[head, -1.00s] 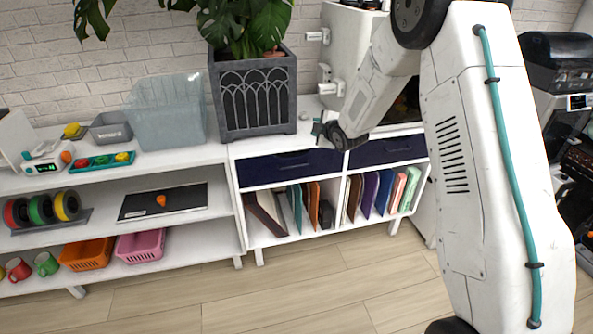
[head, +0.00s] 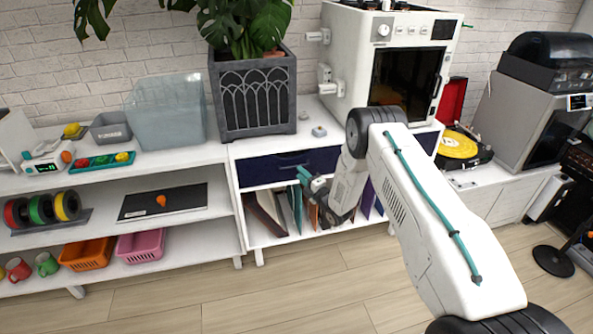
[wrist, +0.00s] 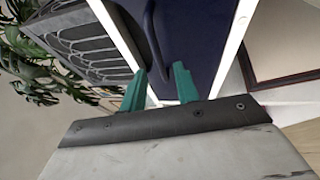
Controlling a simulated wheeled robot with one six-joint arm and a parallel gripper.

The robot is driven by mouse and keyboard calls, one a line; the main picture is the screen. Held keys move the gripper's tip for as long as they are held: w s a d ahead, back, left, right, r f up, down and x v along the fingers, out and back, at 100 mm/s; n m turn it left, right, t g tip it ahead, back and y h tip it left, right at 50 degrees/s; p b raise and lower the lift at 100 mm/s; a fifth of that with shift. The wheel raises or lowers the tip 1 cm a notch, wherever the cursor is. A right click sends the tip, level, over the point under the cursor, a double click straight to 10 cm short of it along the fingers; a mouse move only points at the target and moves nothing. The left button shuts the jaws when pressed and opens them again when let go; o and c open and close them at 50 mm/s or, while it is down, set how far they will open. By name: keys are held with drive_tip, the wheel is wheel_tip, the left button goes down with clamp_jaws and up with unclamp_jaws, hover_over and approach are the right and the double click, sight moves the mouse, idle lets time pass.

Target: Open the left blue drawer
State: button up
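The left blue drawer (head: 262,170) is a dark navy front under the white cabinet top and looks closed. Its slim dark handle (head: 292,163) shows in the head view. My gripper (head: 302,174) is in front of the drawer's lower right part, and my arm hides the drawer's right end. In the wrist view the drawer front (wrist: 195,35) and its bar handle (wrist: 154,35) lie ahead of my gripper (wrist: 159,80). The two teal fingers are apart with nothing between them. The handle's near end lies close to the gap; I cannot tell whether a finger touches it.
A second navy drawer (head: 429,141) is mostly hidden behind my arm. Folders (head: 267,212) stand in the open shelf below. A grey planter (head: 253,95) and a white oven-like machine (head: 385,60) stand on top. The wooden floor (head: 310,285) in front is clear.

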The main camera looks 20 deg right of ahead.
drive_tip(key=shift+x, duration=2.05)
clamp_jaws()
drive_tip(key=shift+s+d, duration=0.1)
drive_tip(key=shift+d, duration=0.05)
